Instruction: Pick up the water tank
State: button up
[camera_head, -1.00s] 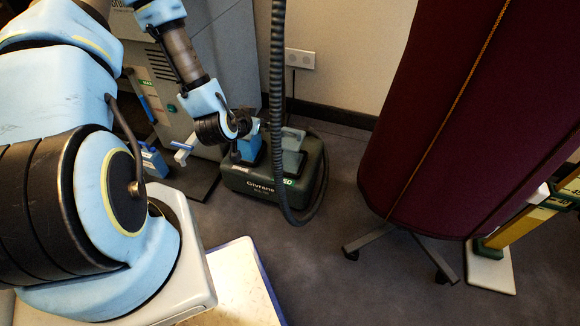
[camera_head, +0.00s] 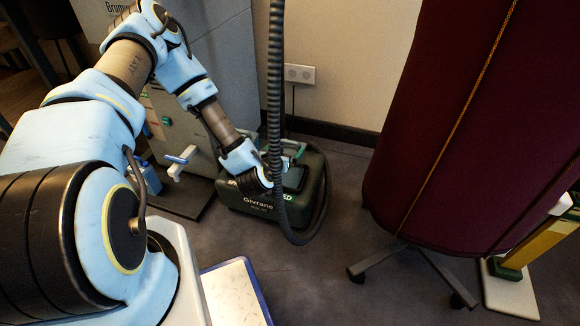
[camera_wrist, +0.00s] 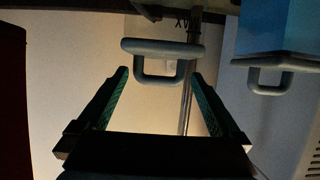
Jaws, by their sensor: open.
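The water tank appears to be the dark grey-green block with a pale loop handle on top of the steamer base (camera_head: 245,206). In the head view it is partly hidden by my gripper and the hose. In the wrist view a grey loop handle (camera_wrist: 160,46) lies ahead of my gripper (camera_wrist: 160,74), centred between its fingers. I take it for the tank's handle. My gripper is open, with both fingers apart and nothing held. In the head view my wrist is just left of the tank; the fingertips there are hard to make out.
A blue container (camera_head: 150,180) with a pale handle sits by the grey machine; it also shows in the wrist view (camera_wrist: 285,28). The black hose (camera_head: 275,110) hangs in front of the steamer. A maroon padded form (camera_head: 450,140) stands right on a wheeled base. Floor between is clear.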

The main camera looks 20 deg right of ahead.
aim_at(290, 146)
jog(key=x, duration=0.4)
jog(key=shift+b, duration=0.4)
jog(key=shift+c, duration=0.4)
grip_shut()
